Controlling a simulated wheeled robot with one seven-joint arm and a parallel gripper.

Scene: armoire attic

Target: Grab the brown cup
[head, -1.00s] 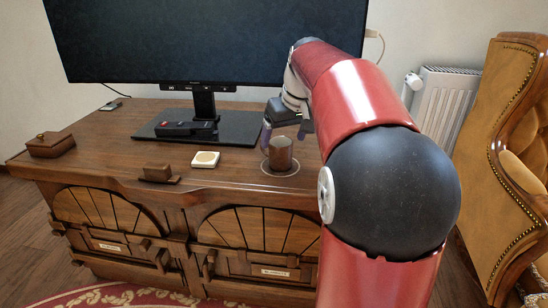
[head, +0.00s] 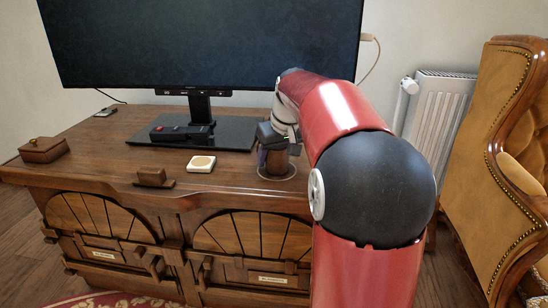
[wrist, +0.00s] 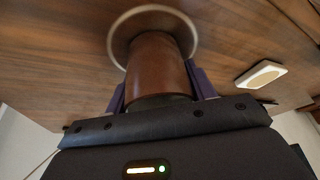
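The brown cup (head: 276,162) stands upright on a round pale-rimmed coaster (head: 291,175) near the right end of the wooden desk. In the wrist view the cup (wrist: 157,62) lies between the two purple fingers of my gripper (wrist: 160,82). The fingers flank it closely, one on each side, and look spread; firm contact with the cup does not show. In the head view my gripper (head: 267,150) reaches down over the cup and covers its upper part.
A cream square coaster (head: 201,163) and a small wooden block (head: 152,177) lie left of the cup. A monitor (head: 200,110) stands behind, with a dark item (head: 180,132) on its base. A wooden box (head: 44,149) sits far left. An armchair (head: 505,150) stands right.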

